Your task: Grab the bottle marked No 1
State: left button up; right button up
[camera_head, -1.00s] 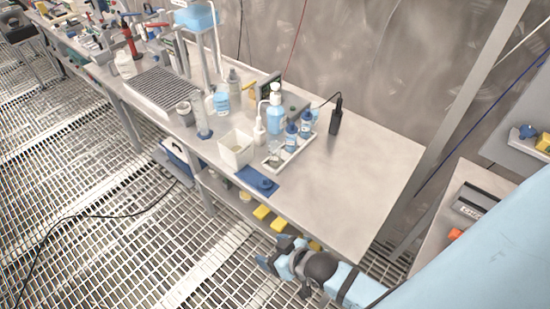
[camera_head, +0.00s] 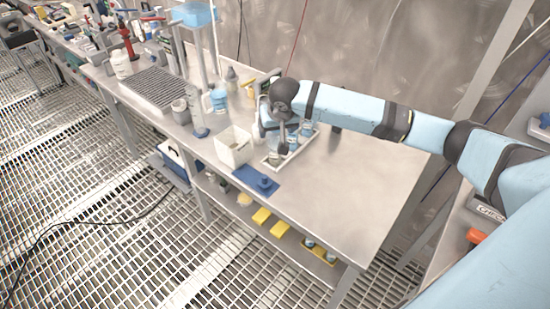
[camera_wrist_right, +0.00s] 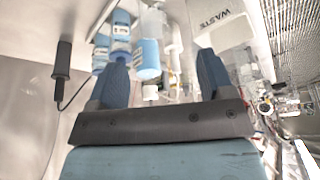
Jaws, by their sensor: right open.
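Two small blue-capped bottles stand in a white tray (camera_head: 294,154) on the bench; one bottle (camera_head: 306,128) shows just right of my gripper. In the wrist view, upside down, the two labelled bottles (camera_wrist_right: 121,32) (camera_wrist_right: 101,46) are near the left finger. Their label numbers are too small to read. My right gripper (camera_head: 272,130) is over the tray area and hides part of it. In the wrist view its fingers (camera_wrist_right: 163,78) are apart with nothing gripped. A light-blue bottle with a white top (camera_wrist_right: 147,62) appears beyond the gap between them. My left gripper is not in view.
A white waste box (camera_head: 233,149) stands left of the tray, and a blue mat (camera_head: 250,177) lies in front. A black upright device with a cable (camera_wrist_right: 63,60) is near the bottles. The bench's right end (camera_head: 365,185) is clear.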

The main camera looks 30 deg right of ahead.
aim_at(274, 144)
jog(key=x, duration=0.4)
jog(key=d+x, duration=0.1)
jog(key=x, duration=0.8)
jog(key=shift+w+d+r, duration=0.1)
jog(key=shift+w+d, duration=0.1)
jog(key=shift+d, duration=0.1)
jog(key=c, duration=1)
